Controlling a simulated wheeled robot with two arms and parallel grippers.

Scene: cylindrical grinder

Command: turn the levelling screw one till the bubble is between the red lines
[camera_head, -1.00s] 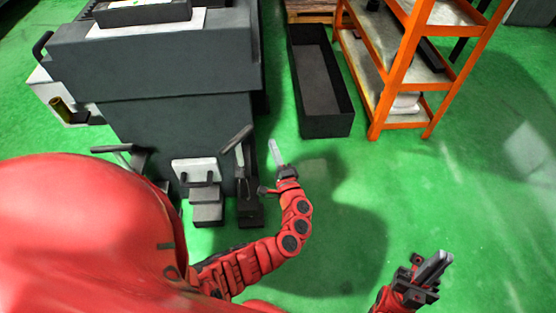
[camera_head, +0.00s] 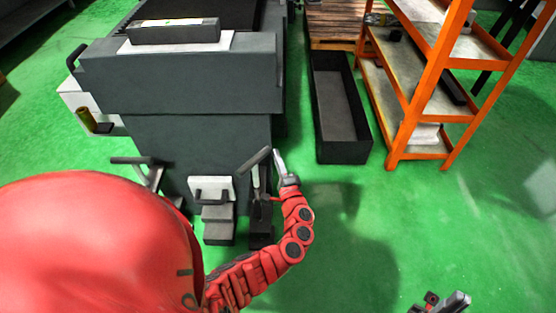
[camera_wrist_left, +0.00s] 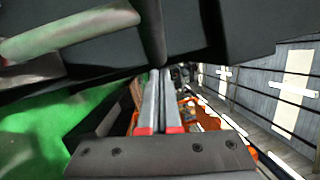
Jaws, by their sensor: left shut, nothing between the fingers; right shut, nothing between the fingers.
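A dark machine (camera_head: 195,75) carries a block-shaped level (camera_head: 174,31) on a white pad. A small yellow-green vial shows on its top; the bubble and red lines are too small to make out. Low at the machine's right corner stands a levelling screw with a grey bar handle (camera_head: 257,158); another bar handle (camera_head: 138,160) is at the left. Which is number one, I cannot tell. My left gripper (camera_head: 279,161) is shut and empty, just right of the right-hand handle; contact is unclear. My right gripper (camera_head: 457,302) is shut and empty at the bottom edge.
A long dark open bin (camera_head: 345,150) stands right of the machine, beside an orange shelf rack (camera_head: 408,130). A pallet (camera_head: 335,25) lies behind. A stepped block with a white plate (camera_head: 212,188) stands between the handles. Green floor at right is clear.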

